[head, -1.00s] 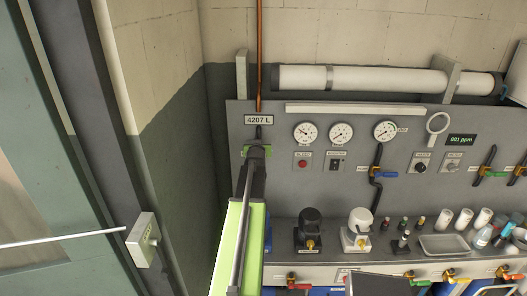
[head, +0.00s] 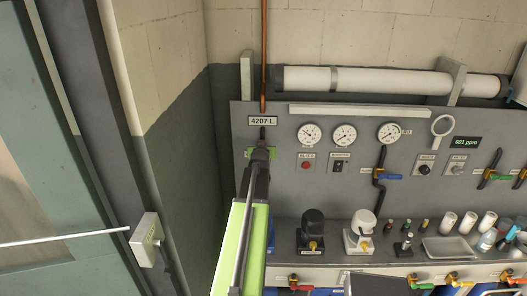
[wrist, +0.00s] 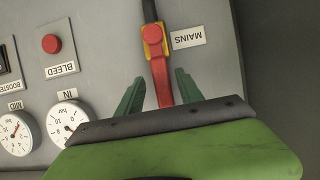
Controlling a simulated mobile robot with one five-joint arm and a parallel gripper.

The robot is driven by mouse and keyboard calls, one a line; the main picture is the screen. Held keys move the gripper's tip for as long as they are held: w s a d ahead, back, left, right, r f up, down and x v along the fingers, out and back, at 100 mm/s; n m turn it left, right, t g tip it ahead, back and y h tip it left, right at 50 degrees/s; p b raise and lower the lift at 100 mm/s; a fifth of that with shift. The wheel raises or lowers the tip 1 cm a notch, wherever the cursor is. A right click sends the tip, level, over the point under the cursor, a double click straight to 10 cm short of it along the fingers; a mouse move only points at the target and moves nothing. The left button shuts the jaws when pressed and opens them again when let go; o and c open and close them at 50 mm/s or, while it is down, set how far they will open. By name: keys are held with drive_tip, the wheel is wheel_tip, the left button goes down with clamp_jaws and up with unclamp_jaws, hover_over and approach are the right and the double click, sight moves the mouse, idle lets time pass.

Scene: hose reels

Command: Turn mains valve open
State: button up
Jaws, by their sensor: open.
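The mains valve shows in the wrist view as a red lever (wrist: 161,84) on a yellow-and-red body (wrist: 154,38), beside a label reading MAINS (wrist: 188,38). The label appears upside down. The lever points from the body toward my gripper (wrist: 160,76). The two green fingers are apart, one on each side of the lever, with visible gaps beside it. The lever's end is hidden behind the gripper's dark edge.
The grey panel (head: 285,200) carries gauges (head: 310,134), a red BLEED button (head: 306,166) and other valves. Below, pumps (head: 312,232) and bottles stand on a shelf. A copper pipe (head: 264,60) runs down above the gripper. A wall corner is close on the left.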

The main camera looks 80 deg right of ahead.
drive_tip(key=p+v, duration=0.3)
drive_tip(key=v, duration=0.8)
drive_tip(key=shift+p, duration=0.3)
